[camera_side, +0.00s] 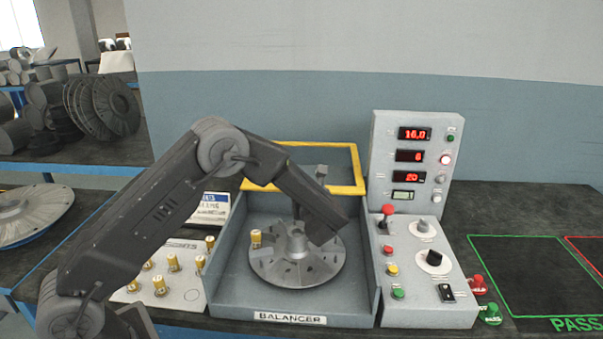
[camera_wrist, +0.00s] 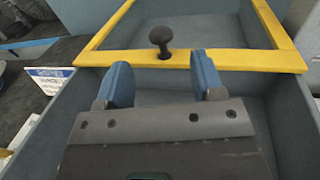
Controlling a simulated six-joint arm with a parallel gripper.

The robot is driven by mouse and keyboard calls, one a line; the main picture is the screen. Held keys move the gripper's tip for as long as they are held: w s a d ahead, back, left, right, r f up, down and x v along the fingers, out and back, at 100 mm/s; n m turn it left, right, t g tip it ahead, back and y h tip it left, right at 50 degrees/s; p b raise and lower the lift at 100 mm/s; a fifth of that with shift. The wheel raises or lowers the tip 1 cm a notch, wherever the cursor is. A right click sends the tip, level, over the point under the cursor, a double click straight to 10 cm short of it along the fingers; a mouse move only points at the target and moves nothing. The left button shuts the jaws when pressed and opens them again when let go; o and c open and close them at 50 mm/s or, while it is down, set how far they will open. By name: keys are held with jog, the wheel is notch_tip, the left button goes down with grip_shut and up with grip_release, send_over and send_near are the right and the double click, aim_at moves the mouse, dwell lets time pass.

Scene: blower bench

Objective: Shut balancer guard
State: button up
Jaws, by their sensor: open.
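The balancer guard (camera_side: 361,172) is a yellow-framed panel standing raised at the back of the grey balancer box (camera_side: 228,287). In the wrist view the guard's yellow frame (camera_wrist: 230,60) runs across the top, with a dark round knob (camera_wrist: 160,36) on its near bar. My gripper (camera_wrist: 158,78) has its two blue-padded fingers apart, with nothing between them. The knob is just beyond the fingertips, apart from them. In the side view my arm hides part of the guard and the fingers. A grey finned rotor (camera_side: 285,268) sits in the box with a brass weight (camera_side: 256,238) on it.
Several brass weights sit on a white board (camera_side: 185,290) to the left. A green-outlined PASS area (camera_side: 525,275) on the right is clear.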

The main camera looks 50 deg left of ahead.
jog(key=x, duration=1)
jog(key=shift+w+a, duration=0.1)
jog(key=shift+a, duration=0.1)
jog(key=shift+c, duration=0.4)
grip_shut()
